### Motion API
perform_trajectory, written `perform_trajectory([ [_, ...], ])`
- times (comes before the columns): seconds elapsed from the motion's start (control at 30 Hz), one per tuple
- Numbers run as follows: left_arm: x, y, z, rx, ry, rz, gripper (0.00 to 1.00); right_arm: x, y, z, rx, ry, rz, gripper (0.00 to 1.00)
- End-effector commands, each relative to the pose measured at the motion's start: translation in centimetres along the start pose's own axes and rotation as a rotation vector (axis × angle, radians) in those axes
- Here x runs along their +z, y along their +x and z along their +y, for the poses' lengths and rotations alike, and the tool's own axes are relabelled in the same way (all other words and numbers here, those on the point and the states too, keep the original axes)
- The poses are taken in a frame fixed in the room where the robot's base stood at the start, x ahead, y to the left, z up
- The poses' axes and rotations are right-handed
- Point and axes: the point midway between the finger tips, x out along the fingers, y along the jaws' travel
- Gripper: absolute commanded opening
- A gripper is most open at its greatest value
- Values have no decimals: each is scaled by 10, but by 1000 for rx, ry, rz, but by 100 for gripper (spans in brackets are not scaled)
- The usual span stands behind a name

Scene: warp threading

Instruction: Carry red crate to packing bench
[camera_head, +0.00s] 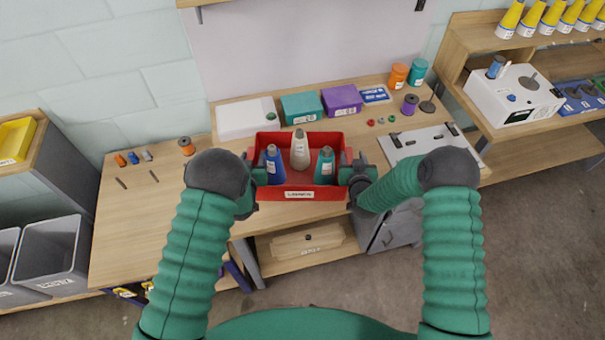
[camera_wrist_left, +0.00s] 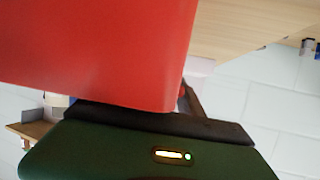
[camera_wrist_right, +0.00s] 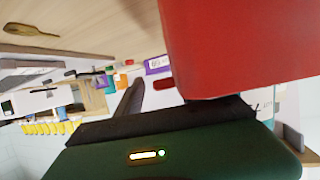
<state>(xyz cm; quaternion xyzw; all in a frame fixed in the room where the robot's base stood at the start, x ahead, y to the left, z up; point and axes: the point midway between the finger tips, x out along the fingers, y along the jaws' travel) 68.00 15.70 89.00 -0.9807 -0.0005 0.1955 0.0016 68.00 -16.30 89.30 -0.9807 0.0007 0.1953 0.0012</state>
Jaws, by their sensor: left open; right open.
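The red crate (camera_head: 299,194) is in the middle of the head view, in front of or over the near edge of the wooden bench (camera_head: 240,225). It holds a blue, a cream and a teal bottle, all upright. My left gripper (camera_head: 252,178) is at the crate's left end and my right gripper (camera_head: 352,178) at its right end. Both are open. The crate's red wall fills much of the left wrist view (camera_wrist_left: 95,50) and the right wrist view (camera_wrist_right: 240,45), close to each gripper. Contact between fingers and crate cannot be told.
Behind the crate stand a white box (camera_head: 245,118), a teal box (camera_head: 301,107) and a purple box (camera_head: 341,99). A white board (camera_head: 425,140) lies to the right. Small spools and tools lie on the left, with bare bench around them. Grey bins (camera_head: 48,252) stand far left.

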Motion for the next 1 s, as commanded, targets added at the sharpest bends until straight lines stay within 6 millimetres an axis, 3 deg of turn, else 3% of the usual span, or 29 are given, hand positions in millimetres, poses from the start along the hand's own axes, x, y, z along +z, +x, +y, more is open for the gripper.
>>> perform_trajectory([
  [0.17,0,-10,0,1,-1,0,45,0,0,-1,-1,-1,0,45],
  [0.5,0,-93,2,-1,1,-2,45,0,0,-1,-1,0,0,45],
  [0.73,1,-119,3,0,3,-1,45,0,-2,-1,-2,-1,-1,45],
  [0.87,1,-120,3,0,2,-1,45,0,-19,-2,-2,-1,-2,45],
  [1.0,1,-120,3,-1,2,0,45,0,-56,-2,-3,-3,-1,45],
])
